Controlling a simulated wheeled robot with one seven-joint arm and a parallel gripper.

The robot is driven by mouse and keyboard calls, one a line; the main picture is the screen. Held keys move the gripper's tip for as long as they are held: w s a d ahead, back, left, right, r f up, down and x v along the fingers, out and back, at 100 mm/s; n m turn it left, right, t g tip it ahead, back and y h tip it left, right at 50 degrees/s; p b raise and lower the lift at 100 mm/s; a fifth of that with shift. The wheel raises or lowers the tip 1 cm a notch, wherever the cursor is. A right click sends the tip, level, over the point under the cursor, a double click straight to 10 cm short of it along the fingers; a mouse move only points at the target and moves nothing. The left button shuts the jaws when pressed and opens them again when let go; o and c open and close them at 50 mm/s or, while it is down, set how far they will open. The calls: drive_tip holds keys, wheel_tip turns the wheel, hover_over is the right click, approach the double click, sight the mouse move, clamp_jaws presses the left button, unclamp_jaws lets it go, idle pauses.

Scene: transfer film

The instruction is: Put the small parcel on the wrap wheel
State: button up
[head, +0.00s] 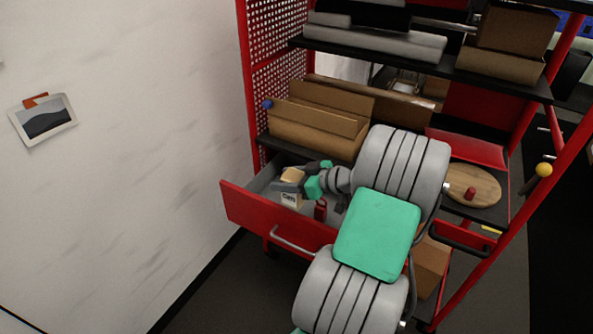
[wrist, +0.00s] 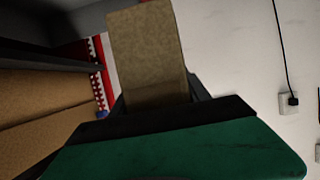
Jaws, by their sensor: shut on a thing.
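The small parcel is a tan cardboard block (head: 293,175), held in my gripper (head: 287,183) above the open drawer. In the wrist view the parcel (wrist: 148,55) stands out between the dark fingers of my gripper (wrist: 157,96), which are shut on it. My gripper is well to the left of the disc. The disc is not in the wrist view.
The red drawer (head: 262,214) is pulled out and holds a white labelled box (head: 290,199) and a red bottle (head: 320,209). Long cardboard boxes (head: 310,128) lie on the shelf behind. The rack's red post (head: 520,205) stands right of the disc. A white wall (head: 120,150) is at the left.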

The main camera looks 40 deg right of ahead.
drive_tip(key=a+f, duration=0.4)
drive_tip(key=a, duration=0.5)
drive_tip(key=w+a+f+n+y, duration=0.1)
drive_tip(key=a+f, duration=0.3)
drive_tip(key=a, duration=0.5)
drive_tip(key=a+f, duration=0.5)
drive_tip(key=a, duration=0.3)
drive_tip(key=shift+w+a+n+g+y, duration=0.15)
drive_tip(key=shift+a+n+g+y, duration=0.15)
drive_tip(key=shift+a+g+y, duration=0.1)
